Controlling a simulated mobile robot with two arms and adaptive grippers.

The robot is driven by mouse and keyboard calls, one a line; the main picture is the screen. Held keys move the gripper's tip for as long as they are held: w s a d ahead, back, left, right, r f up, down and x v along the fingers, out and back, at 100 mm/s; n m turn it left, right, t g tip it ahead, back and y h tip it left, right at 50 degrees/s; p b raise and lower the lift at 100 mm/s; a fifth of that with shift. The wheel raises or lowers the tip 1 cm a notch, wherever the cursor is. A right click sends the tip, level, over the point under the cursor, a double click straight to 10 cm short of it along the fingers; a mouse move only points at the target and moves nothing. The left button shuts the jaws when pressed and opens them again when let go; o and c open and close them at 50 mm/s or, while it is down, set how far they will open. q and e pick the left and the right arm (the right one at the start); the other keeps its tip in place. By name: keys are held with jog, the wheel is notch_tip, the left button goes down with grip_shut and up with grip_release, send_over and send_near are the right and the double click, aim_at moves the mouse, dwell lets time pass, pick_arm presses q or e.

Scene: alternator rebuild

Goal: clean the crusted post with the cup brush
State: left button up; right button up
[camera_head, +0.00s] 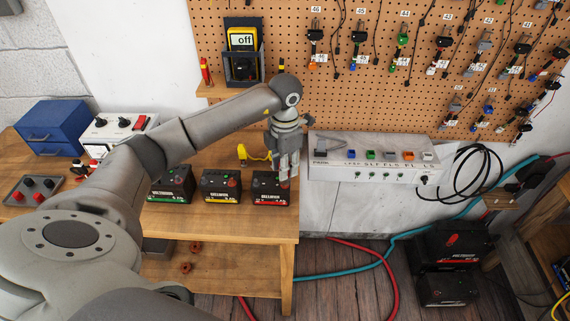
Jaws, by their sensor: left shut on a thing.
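My left gripper (288,170) points down over the right-hand battery (271,194), above its right rear corner. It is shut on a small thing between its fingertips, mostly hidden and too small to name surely. I cannot tell whether the thing touches the battery top. Two more batteries stand to the left, one with a yellow stripe (221,187) and one with a green stripe (171,185). The crusted post cannot be made out for certain at this size. No cup brush shows clearly. My right gripper is not in view.
A grey panel box (365,157) with coloured sockets stands to the right. A blue drawer box (52,127), a white control box (118,131) and a grey tray (33,192) are at the left. Cables hang from the pegboard (371,95).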

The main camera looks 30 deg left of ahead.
pick_arm(q)
jog(key=shift+f+b, duration=0.6)
jog(key=shift+f, duration=0.15)
dwell(0.3)
jog(key=n, duration=0.5)
jog(key=shift+p, duration=0.35)
jog(key=shift+f+m+b, duration=0.1)
jog(key=shift+m+b, duration=0.35)
jog(key=shift+m, duration=0.05)
jog(key=m+b, duration=0.2)
jog(key=m, duration=0.1)
jog(key=shift+m, duration=0.3)
jog(key=m+b, duration=0.1)
jog(key=m, duration=0.2)
jog(key=shift+b, duration=0.3)
jog(key=shift+m+b, duration=0.3)
jog(key=shift+m, duration=0.8)
